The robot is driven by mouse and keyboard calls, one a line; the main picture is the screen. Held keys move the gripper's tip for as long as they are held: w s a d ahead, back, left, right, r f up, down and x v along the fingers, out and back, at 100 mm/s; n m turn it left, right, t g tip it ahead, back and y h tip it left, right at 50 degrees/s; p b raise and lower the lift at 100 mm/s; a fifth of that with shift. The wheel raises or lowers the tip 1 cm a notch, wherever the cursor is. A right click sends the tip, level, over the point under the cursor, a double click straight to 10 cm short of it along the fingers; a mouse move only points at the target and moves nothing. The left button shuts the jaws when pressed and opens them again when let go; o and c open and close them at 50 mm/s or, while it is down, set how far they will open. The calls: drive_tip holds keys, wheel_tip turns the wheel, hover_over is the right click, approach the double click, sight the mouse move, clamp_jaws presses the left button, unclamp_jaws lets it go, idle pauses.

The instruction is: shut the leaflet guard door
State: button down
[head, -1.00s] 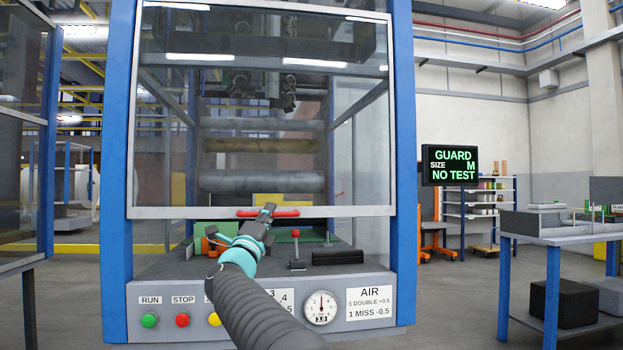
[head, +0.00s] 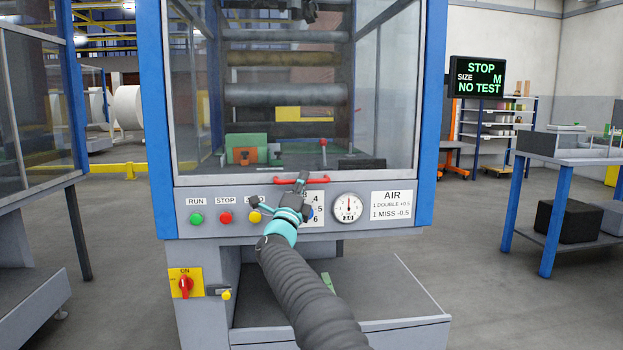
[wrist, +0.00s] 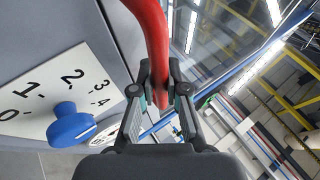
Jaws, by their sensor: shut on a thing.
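The leaflet guard door (head: 385,100) is a clear panel in a grey frame on the front of the blue-posted machine. It is down, its lower edge at the top of the grey control panel. Its red bar handle (head: 318,180) runs along that edge. My gripper (head: 300,183) is shut on the red handle. In the wrist view the handle (wrist: 150,30) passes between the two fingers of my gripper (wrist: 159,85). Part of the handle is hidden by the fingers.
The control panel below the door holds RUN (head: 196,218) and STOP (head: 226,217) buttons, a yellow button, an air gauge (head: 348,208) and a blue knob (wrist: 71,127). The display (head: 478,77) reads STOP, SIZE M, NO TEST. A blue-legged table (head: 560,155) stands to the right.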

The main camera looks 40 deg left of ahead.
drive_tip(key=shift+w+f, duration=0.15)
drive_tip(key=shift+f, duration=0.3)
drive_tip(key=c, duration=1.2)
unclamp_jaws()
drive_tip(key=shift+f, duration=0.1)
drive_tip(key=shift+r, duration=0.25)
drive_tip(key=shift+s, duration=0.25)
drive_tip(key=v, duration=1.2)
drive_tip(key=shift+a, duration=0.1)
drive_tip(key=shift+w, duration=0.1)
